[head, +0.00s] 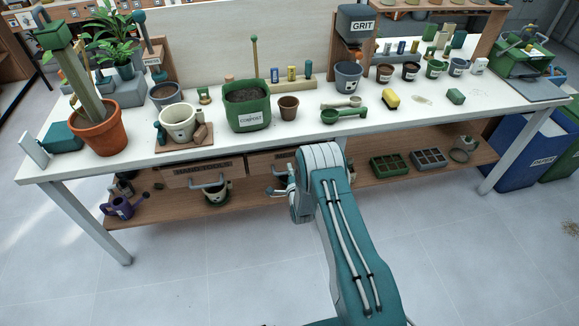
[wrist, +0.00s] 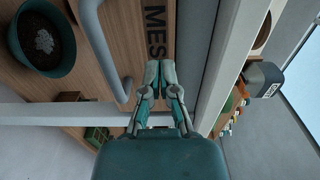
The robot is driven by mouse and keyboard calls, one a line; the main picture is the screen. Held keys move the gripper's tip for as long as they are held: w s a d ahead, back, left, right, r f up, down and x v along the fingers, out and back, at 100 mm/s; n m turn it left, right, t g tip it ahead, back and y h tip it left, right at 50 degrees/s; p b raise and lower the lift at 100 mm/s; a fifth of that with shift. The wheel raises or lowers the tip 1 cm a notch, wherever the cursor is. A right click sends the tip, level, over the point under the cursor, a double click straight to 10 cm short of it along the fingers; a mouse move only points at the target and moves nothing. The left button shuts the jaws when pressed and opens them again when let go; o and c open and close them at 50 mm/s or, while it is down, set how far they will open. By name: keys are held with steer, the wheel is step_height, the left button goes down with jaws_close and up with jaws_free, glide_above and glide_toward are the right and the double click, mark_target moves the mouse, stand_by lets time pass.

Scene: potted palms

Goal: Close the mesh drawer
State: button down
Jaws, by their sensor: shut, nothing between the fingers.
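The mesh drawer's wooden front (wrist: 133,32) fills the upper middle of the wrist view, with the dark letters "MES" readable and the rest cut off. Its pale grey bar handle (wrist: 104,60) is left of my fingers. My gripper (wrist: 152,66) is shut and empty, its tips pointing at the front near the lettering; I cannot tell whether they touch it. In the head view my gripper (head: 284,180) is under the bench's front edge, before the right-hand drawer front (head: 268,162), which my arm partly covers. How far this drawer stands out cannot be told.
Another wooden drawer (head: 205,174) with a grey handle is to the left. The white bench top (head: 300,126) above carries pots, a green compost tub (head: 247,106) and tools. The lower shelf (head: 370,172) holds trays and a purple watering can (head: 120,206). The floor in front is clear.

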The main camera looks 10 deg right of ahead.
steer(key=s, duration=0.9)
steer(key=w+r+n+g, duration=0.3)
steer(key=w+r+n, duration=0.15)
steer(key=r, duration=1.05)
steer(key=s+r+n+g, duration=0.3)
steer(key=s+r+n, duration=0.15)
steer(key=r, duration=0.95)
steer(key=s+r+n+g, duration=0.35)
steer(key=s+r, duration=0.65)
steer(key=s, duration=0.5)
steer(key=s+r+n+g, duration=0.2)
steer(key=s+n, duration=0.3)
steer(key=s, duration=1.4)
steer(key=shift+s+a+g, duration=0.4)
steer(key=shift+g, duration=0.05)
